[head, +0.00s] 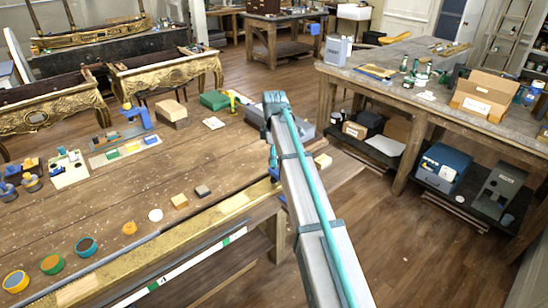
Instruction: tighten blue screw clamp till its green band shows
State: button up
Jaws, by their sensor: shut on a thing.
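A blue upright piece that looks like the screw clamp (137,115) stands on the left bench, behind a pale board. It is small in view, and I cannot make out a green band on its screw. My arm reaches in from the lower right and bends down at its top end. My gripper (274,168) shows only in part at the bench's front edge, well to the right of the blue piece. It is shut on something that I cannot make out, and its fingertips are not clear.
The wooden bench (110,215) carries round pots (52,264), small blocks (203,191), a pale board (125,151) and a green box (215,100). A gilt console (165,75) stands behind it. A second bench (430,95) with boxes is on the right. Open floor lies between.

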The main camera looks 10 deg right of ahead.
jog(key=shift+m, duration=0.4)
